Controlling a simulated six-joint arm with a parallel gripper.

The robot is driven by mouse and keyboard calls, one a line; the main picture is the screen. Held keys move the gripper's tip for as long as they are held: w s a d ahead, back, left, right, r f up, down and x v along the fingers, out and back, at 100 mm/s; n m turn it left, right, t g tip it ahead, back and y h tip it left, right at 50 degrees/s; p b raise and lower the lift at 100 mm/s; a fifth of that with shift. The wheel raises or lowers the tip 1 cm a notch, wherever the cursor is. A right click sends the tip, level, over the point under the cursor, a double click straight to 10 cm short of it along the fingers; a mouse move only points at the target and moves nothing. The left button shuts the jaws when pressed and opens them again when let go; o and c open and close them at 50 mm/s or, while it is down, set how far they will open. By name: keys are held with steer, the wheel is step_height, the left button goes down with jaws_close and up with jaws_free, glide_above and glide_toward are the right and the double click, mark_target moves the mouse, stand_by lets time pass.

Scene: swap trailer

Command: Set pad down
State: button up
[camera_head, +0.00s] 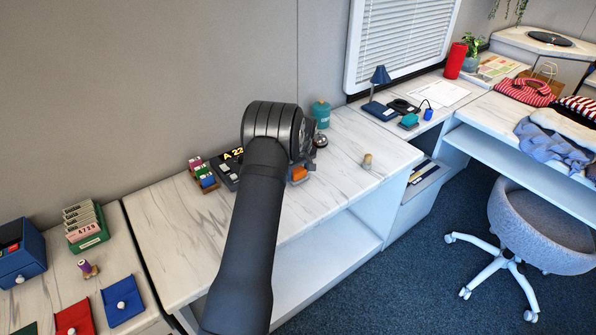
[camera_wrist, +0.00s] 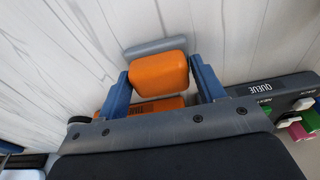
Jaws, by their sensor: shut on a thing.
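An orange pad (camera_wrist: 158,74) with rounded corners sits between the two blue fingers of my gripper (camera_wrist: 160,84) in the wrist view. The gripper is shut on it. In the head view the orange pad (camera_head: 299,173) shows just below my wrist, above the white marbled counter (camera_head: 345,195). I cannot tell whether it touches the counter. A grey bar (camera_wrist: 160,47) lies just beyond the pad in the wrist view. A second orange piece with dark lettering (camera_wrist: 140,108) shows between the fingers nearer the gripper body, partly hidden. My arm hides most of the gripper in the head view.
A dark queue display (camera_head: 228,168) and a rack of coloured blocks (camera_head: 204,174) stand left of my wrist. A teal canister (camera_head: 321,114) and a bell (camera_head: 320,140) stand behind right. A small tan peg (camera_head: 367,160) stands farther right. The counter's front right is clear.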

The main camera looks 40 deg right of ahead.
mark_target(301, 173)
steer(key=o, duration=0.9)
steer(key=shift+f, duration=0.1)
steer(key=shift+o, duration=0.2)
step_height(301, 173, up, 12)
steer(key=s, duration=0.1)
steer(key=shift+s, duration=0.4)
